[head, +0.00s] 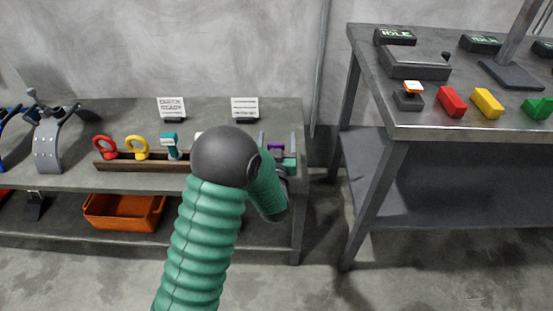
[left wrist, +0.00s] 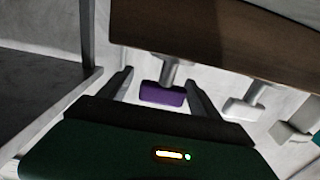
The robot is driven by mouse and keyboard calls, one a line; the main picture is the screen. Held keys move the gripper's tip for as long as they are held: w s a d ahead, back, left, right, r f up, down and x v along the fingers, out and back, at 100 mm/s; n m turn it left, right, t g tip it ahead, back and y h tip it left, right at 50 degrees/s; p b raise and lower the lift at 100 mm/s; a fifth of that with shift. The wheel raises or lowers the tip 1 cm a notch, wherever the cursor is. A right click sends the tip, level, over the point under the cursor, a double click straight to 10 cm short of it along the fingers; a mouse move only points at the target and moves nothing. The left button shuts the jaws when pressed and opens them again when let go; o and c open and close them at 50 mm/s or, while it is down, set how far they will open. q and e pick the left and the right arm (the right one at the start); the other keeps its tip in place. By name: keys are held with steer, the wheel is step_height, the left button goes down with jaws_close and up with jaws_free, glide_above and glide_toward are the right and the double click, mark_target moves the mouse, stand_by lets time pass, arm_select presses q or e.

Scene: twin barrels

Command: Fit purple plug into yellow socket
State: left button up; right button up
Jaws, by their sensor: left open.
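In the left wrist view the purple plug (left wrist: 162,95) has a grey stem running to the rack. My left gripper (head: 278,140) is open, one finger on each side of the plug. In the left wrist view gaps show between the plug and both fingers of the left gripper (left wrist: 158,76). My right gripper is out of view.
The wooden rack (head: 145,162) also holds red (head: 105,147), yellow (head: 137,147) and teal (head: 169,145) handled pieces. A white piece (left wrist: 243,109) is beside the plug. An orange bin (head: 124,212) is below. The right table (head: 440,131) holds red (head: 451,101) and yellow (head: 487,103) blocks.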

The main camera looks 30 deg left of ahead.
arm_select(q)
steer(key=shift+w+a+r, duration=0.1)
steer(key=shift+a, duration=0.05)
steer(key=c, duration=1.5)
steer(key=shift+c, duration=0.2)
